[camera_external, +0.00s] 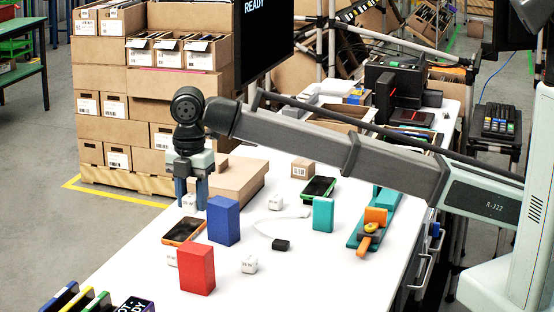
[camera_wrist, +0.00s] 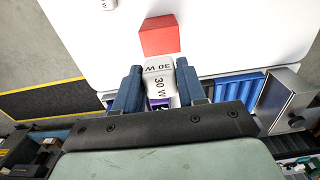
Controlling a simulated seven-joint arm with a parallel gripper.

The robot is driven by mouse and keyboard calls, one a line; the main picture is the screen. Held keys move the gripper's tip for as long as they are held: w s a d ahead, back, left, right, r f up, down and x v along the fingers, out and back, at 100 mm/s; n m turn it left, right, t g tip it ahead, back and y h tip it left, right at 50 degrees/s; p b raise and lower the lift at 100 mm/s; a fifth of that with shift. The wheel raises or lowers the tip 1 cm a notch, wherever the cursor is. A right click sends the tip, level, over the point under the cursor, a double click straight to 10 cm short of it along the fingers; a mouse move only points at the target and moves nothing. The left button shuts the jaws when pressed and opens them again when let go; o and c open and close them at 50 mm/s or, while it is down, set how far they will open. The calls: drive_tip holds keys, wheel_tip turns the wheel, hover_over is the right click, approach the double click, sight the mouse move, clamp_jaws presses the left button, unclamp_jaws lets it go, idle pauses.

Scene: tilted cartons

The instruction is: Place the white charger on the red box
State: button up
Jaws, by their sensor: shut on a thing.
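My gripper (camera_external: 190,203) is above the left part of the white table in the external view. Its two blue fingers are shut on a white charger (camera_external: 189,201). In the wrist view my gripper (camera_wrist: 158,84) has the charger (camera_wrist: 158,79), marked "30 W", between its fingers. The red box (camera_external: 197,268) stands upright near the front of the table, apart from the gripper. It also shows in the wrist view (camera_wrist: 160,38), beyond the held charger. Nothing is seen on its top.
A blue box (camera_external: 223,221) stands right of the gripper, with an orange-edged phone (camera_external: 183,230) beside it. Other small white blocks (camera_external: 249,264) lie around. A teal box (camera_external: 323,213), a green-edged phone (camera_external: 319,188) and a brown carton (camera_external: 240,179) are further back.

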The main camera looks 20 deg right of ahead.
sight(185, 197)
drive_tip(key=shift+f, duration=4.35)
drive_tip(key=shift+f, duration=0.1)
drive_tip(key=o, duration=1.1)
wheel_tip(185, 197, up, 12)
drive_tip(key=shift+r, duration=0.1)
drive_tip(key=shift+w, duration=0.1)
